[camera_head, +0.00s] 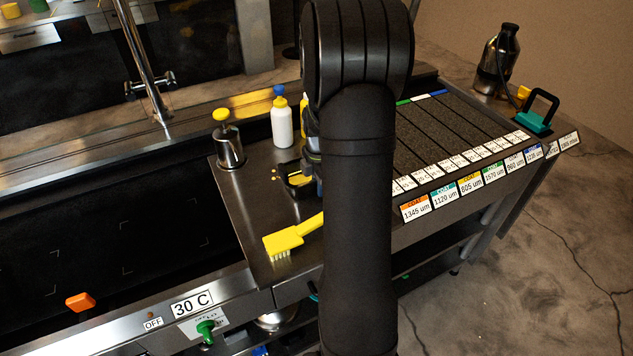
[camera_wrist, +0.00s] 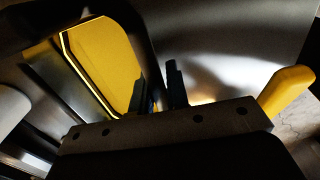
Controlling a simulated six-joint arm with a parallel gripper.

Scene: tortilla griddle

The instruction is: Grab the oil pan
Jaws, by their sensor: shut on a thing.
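The oil pan (camera_head: 298,183) is a small black tray on the steel counter, left of my arm. In the wrist view the oil pan (camera_wrist: 142,45) shows its dark wall around a bright yellow oil surface. My gripper (camera_wrist: 163,88) is shut on the pan's wall, with the fingers close together at its edge. In the head view my arm hides most of the gripper and the pan's right side. I cannot tell whether the pan is lifted off the counter.
A yellow brush (camera_head: 284,240) lies in front of the pan. A white bottle (camera_head: 282,125) and a steel pump dispenser (camera_head: 229,147) stand behind it. Labelled dark strips (camera_head: 458,122) lie to the right. The dark griddle (camera_head: 120,235) is at the left.

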